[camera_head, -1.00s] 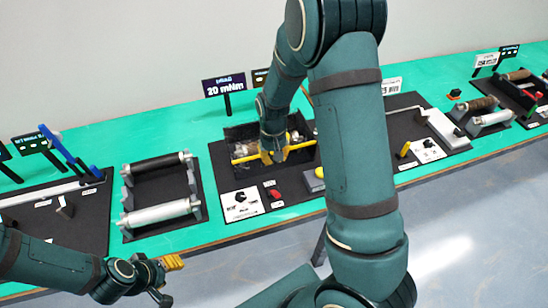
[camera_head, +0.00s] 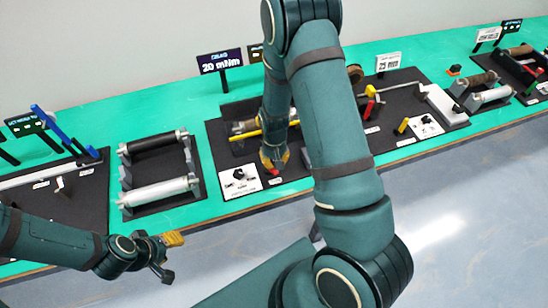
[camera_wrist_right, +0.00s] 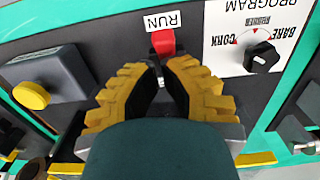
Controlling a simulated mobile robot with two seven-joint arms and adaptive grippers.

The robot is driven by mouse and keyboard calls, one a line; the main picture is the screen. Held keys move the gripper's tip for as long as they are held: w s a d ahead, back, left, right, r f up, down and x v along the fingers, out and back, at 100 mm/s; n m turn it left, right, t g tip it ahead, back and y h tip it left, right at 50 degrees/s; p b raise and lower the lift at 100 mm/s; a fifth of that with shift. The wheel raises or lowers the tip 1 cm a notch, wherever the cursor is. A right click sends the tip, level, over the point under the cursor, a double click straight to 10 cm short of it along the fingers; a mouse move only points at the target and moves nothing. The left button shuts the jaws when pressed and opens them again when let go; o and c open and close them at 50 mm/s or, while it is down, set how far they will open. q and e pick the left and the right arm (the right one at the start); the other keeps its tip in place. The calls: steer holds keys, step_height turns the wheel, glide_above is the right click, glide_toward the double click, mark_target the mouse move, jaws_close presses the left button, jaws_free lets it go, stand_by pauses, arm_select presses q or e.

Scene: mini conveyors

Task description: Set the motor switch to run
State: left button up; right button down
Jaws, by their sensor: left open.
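The motor switch (camera_head: 274,172) is a small red rocker on the black panel. In the right wrist view the red switch (camera_wrist_right: 163,42) sits just below a white RUN label (camera_wrist_right: 162,20), as pictured. My right gripper (camera_head: 272,160) points down at the switch. In the wrist view my right gripper (camera_wrist_right: 161,70) has its yellow fingers drawn together, with their tips close to the switch; I cannot tell whether they touch it. Which way the rocker is tipped is unclear. My left gripper (camera_head: 171,257) is open and empty, low at the left in the head view.
A white program plate with a black dial (camera_wrist_right: 262,58) is beside the switch. A grey block with a yellow button (camera_wrist_right: 32,95) is on the other side. A roller conveyor (camera_head: 158,190) stands left of the panel. My right arm hides part of the bench.

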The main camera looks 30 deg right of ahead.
arm_select(q)
steer(key=shift+f, duration=0.1)
arm_select(e)
steer(key=shift+s+f+b, duration=0.2)
steer(key=shift+f+b, duration=0.1)
steer(key=shift+b, duration=0.1)
steer(key=shift+s+a+f, duration=0.1)
steer(key=shift+s+f, duration=0.1)
steer(key=shift+s, duration=0.1)
steer(key=shift+s+b, duration=0.25)
steer(key=shift+b, duration=0.1)
steer(key=shift+s+a+r, duration=0.1)
arm_select(q)
steer(key=shift+s+a+f, duration=0.1)
steer(key=shift+s+f, duration=0.3)
steer(key=shift+f, duration=0.2)
